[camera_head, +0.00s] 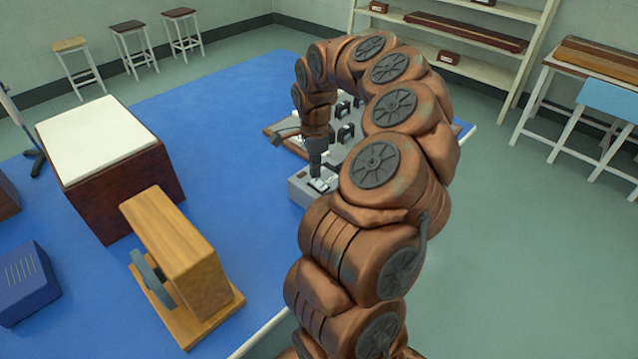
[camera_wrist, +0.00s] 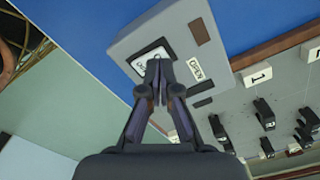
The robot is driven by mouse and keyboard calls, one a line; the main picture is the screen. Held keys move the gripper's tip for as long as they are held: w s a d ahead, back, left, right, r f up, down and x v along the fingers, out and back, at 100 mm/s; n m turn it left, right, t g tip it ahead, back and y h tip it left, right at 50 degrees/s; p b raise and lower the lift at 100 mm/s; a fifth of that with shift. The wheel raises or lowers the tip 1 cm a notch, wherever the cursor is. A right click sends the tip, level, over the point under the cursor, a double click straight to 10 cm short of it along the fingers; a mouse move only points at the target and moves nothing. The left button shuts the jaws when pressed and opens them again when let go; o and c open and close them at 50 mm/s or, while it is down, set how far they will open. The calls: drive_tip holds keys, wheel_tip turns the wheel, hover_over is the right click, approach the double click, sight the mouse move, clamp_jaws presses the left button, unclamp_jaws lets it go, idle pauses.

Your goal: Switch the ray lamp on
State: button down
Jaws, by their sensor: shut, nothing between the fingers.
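A grey control box (camera_head: 300,188) sits near the front edge of the blue bench top. In the wrist view, the box (camera_wrist: 150,43) shows a white rocker-like switch (camera_wrist: 150,57), a dark brown patch and a label that seems to read OPEN (camera_wrist: 195,69). My gripper (camera_wrist: 160,66) is shut and empty, pointing down, its tips at or just over the switch. I cannot tell whether they touch it or which way it is set. My gripper (camera_head: 317,172) also shows over the box in the head view. Which object is the ray lamp is unclear.
Behind the box is a framed panel (camera_wrist: 240,105) with several black clips and number tags. On the bench (camera_head: 235,100) stand a white-topped dark box (camera_head: 97,140), a wooden stand (camera_head: 180,240) and a blue box (camera_head: 27,280).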

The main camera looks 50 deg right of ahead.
sight(315, 180)
drive_tip(key=shift+f+b, duration=1.05)
drive_tip(key=shift+b, duration=0.05)
idle(0.7)
drive_tip(key=shift+r, duration=3.55)
